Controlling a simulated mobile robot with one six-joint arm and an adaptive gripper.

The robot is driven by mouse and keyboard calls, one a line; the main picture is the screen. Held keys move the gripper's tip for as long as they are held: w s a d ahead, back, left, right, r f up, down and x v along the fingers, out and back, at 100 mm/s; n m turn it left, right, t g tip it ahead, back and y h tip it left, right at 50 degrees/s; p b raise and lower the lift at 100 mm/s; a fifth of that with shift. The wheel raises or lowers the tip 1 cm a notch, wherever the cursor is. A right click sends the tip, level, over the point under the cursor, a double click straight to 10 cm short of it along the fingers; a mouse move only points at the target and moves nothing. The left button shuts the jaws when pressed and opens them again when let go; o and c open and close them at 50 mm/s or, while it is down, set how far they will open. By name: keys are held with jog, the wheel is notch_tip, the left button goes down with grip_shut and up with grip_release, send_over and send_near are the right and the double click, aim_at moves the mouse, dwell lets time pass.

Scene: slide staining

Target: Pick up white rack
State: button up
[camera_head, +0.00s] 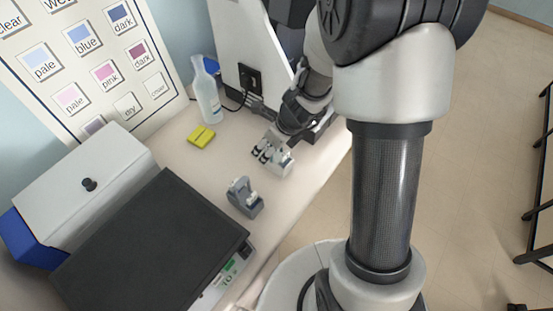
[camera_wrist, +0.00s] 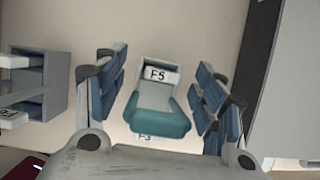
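The white rack appears to be the small pale block (camera_head: 281,164) on the bench beneath my gripper in the head view; the arm partly covers it. In the wrist view, a pale grey-white piece with a teal lower part (camera_wrist: 160,104) and an "FS" label lies between the fingers of my gripper (camera_wrist: 160,95). The blue-padded fingers are spread, one on each side, with narrow gaps showing. I cannot tell how high the fingers are relative to it. My gripper (camera_head: 272,150) is at the rack in the head view too.
A grey holder with white parts (camera_head: 245,198) stands nearby; a grey holder (camera_wrist: 55,85) shows at the wrist view's left. A yellow block (camera_head: 201,137) and a white bottle (camera_head: 207,95) are behind. A dark-topped device (camera_head: 150,250) fills the left front. The bench edge is close on the right.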

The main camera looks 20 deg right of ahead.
jog(key=c, duration=1.3)
notch_tip(320, 180, up, 20)
jog(key=p, duration=1.3)
jog(key=shift+p, duration=0.35)
